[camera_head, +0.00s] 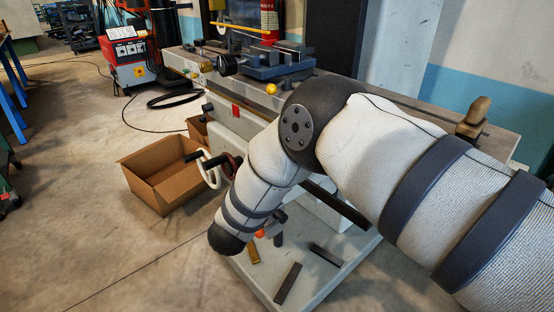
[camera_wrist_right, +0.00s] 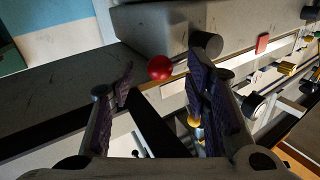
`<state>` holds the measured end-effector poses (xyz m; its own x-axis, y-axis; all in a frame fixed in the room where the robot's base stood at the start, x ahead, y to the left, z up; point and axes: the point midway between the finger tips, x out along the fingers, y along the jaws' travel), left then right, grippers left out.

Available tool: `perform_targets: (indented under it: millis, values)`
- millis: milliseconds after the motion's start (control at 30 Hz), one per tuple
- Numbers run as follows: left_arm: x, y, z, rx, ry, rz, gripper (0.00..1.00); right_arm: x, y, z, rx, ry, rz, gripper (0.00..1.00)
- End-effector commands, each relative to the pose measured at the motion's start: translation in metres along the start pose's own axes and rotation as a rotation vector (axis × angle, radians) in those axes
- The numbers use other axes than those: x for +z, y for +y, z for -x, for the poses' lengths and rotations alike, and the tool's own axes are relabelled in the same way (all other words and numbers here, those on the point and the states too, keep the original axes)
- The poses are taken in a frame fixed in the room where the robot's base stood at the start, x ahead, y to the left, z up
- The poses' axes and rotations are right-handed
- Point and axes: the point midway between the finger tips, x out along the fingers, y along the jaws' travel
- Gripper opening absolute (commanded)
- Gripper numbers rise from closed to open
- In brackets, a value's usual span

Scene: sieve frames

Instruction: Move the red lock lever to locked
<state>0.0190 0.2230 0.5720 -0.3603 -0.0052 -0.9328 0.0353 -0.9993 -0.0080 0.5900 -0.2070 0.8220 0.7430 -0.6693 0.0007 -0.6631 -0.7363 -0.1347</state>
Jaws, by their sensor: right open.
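A round red knob (camera_wrist_right: 160,68), which looks like the end of the red lock lever, shows in the right wrist view. It appears in the gap between the fingertips of my right gripper (camera_wrist_right: 162,78), and seems to lie beyond them. The gripper is open, with nothing seen held. In the head view an orange-red ball (camera_head: 260,233) shows low beside my right forearm; I cannot tell whether it is the same knob. My right arm hides most of the right gripper and part of the machine there. My left gripper is not in view.
The long grey machine bed (camera_head: 405,110) carries a blue vise (camera_head: 268,66). A yellow ball (camera_head: 271,89) sits at its front edge. A cardboard box (camera_head: 165,185) stands on the floor at left. Several loose bars, including a dark one (camera_head: 288,284), lie on the pale base below.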

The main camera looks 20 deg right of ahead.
Motion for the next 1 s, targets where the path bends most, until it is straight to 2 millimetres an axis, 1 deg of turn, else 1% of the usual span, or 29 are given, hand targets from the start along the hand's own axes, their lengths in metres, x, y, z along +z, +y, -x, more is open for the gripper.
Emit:
perform_targets:
  millis: [100, 267, 300, 367, 400, 467, 500, 767, 1000]
  values:
    - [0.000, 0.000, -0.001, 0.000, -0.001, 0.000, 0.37, 0.000, 0.000, -0.005, -0.001, -0.001, 0.000, 0.43]
    - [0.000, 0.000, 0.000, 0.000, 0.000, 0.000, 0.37, 0.000, 0.000, -0.005, -0.001, 0.000, 0.000, 0.43]
    - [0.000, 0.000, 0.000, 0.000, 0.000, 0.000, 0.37, 0.000, 0.000, -0.005, -0.001, 0.000, 0.000, 0.41]
    - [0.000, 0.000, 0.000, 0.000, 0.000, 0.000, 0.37, 0.000, 0.000, -0.005, -0.001, 0.000, 0.000, 0.27]
    - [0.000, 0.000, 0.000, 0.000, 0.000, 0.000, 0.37, 0.000, 0.000, -0.005, -0.001, 0.000, 0.000, 0.18]
    - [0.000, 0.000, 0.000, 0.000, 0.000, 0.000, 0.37, 0.000, 0.000, -0.005, -0.001, 0.000, 0.000, 0.05]
    - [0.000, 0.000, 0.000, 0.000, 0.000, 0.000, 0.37, 0.000, 0.000, -0.005, 0.000, 0.000, 0.000, 0.00]
    - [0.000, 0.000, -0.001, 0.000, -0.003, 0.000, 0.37, 0.001, 0.001, -0.005, 0.001, 0.005, -0.008, 0.00]
    - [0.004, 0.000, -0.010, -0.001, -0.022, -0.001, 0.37, 0.012, 0.003, -0.005, -0.004, 0.051, -0.094, 0.00]
